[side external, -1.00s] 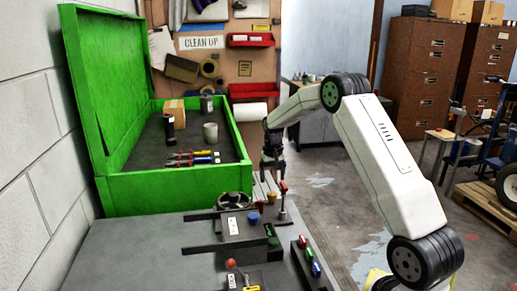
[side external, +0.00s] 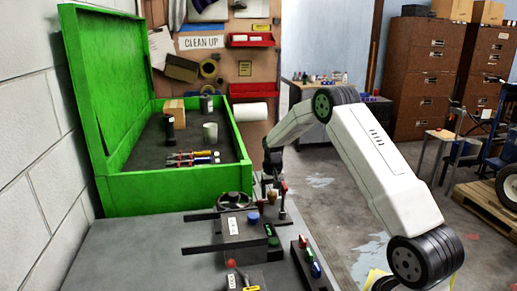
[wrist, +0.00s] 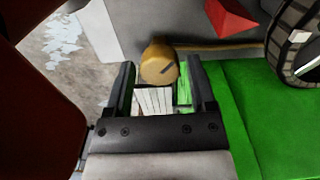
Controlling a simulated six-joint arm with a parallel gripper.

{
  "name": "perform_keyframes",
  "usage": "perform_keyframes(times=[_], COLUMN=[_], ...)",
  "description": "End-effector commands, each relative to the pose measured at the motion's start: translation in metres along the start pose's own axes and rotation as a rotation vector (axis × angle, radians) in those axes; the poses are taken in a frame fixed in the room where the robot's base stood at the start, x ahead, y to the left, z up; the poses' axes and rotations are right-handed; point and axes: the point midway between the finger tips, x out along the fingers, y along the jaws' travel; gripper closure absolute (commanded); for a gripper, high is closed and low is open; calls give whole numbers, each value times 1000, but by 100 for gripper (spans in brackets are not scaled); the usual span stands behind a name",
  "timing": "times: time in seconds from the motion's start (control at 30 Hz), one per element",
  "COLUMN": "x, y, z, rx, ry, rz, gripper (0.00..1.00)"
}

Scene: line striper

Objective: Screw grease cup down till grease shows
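The grease cup appears to be the round brass-yellow cap (wrist: 159,63) with a dark slot-like mark, seen in the wrist view just beyond my fingertips. In the side view a small orange-brown cap (side external: 271,198), likely the same one, stands at the far edge of the bench. My gripper (wrist: 161,75) is open, one finger on each side of the cap in the picture, with gaps showing. In the side view my gripper (side external: 268,184) hangs just above the cap, partly overlapping its surroundings. Whether a finger touches it cannot be told. No grease is discernible.
A black handwheel (side external: 235,200), a blue cap (side external: 253,217) and a red-topped post (side external: 283,188) stand close by. The open green box (side external: 150,194) with tools lies behind. A black rack (side external: 311,268) of coloured pieces is nearer the camera. The bench's left side is clear.

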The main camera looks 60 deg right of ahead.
Motion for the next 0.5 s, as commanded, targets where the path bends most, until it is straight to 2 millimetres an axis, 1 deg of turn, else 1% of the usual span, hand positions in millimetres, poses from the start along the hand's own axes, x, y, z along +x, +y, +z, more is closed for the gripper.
perform_keyframes(times=[0.03, 0.07, 0.1, 0.17, 0.2, 0.37, 0.5], x=[0, 0, 0, 0, 0, 0, 0], y=[0, 0, 0, 0, 0, 0, 0], z=[0, 0, 0, 0, 0, 0, 0], rx=[0, 0, 0, 0, 0, 13, 65], ry=[0, 0, 0, 0, 0, 0, 0], rz=[0, 0, 0, 0, 0, 0, 0], gripper=[48, 57, 70, 89, 100, 100, 100])
